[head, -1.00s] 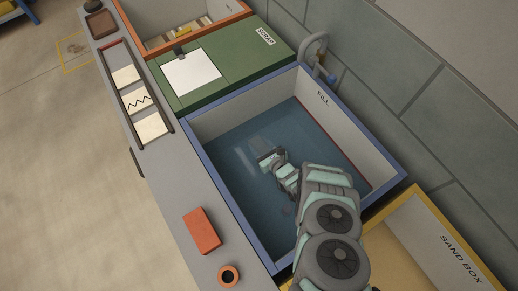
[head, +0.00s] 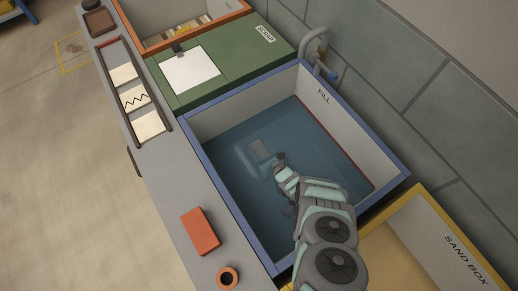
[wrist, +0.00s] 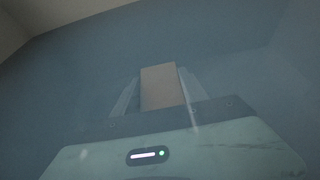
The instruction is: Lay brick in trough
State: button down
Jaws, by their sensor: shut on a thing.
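The trough (head: 397,187) has a blue rim, pale walls marked FILL and dark blue water inside. My gripper (head: 268,154) reaches down into it near the middle, and its fingers are hard to make out in the head view. A dull grey-brown brick (head: 260,148) shows just beyond my wrist, looking under the water. In the wrist view the brick (wrist: 160,86) is a plain tan block between the two pale fingers of my gripper (wrist: 158,88), which is shut on it. I cannot tell whether the brick touches the trough's bottom.
A red-orange block (head: 201,231) and an orange ring (head: 228,277) lie on the grey ledge (head: 165,190) at left. A green lid (head: 228,62) adjoins the trough behind, a sand box (head: 430,235) in front. A tap (head: 322,55) stands at the far corner.

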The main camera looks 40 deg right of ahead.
aim_at(264, 157)
jog(key=c, duration=0.6)
grip_release()
jog(key=shift+r, duration=0.15)
jog(key=shift+r, duration=0.3)
jog(key=p+v, duration=0.2)
jog(key=v, duration=0.2)
jog(key=shift+s+r, duration=0.1)
jog(key=shift+r, duration=0.2)
jog(key=shift+s+a+r+p, duration=0.15)
jog(key=shift+s+p, duration=0.15)
jog(key=shift+s, duration=0.3)
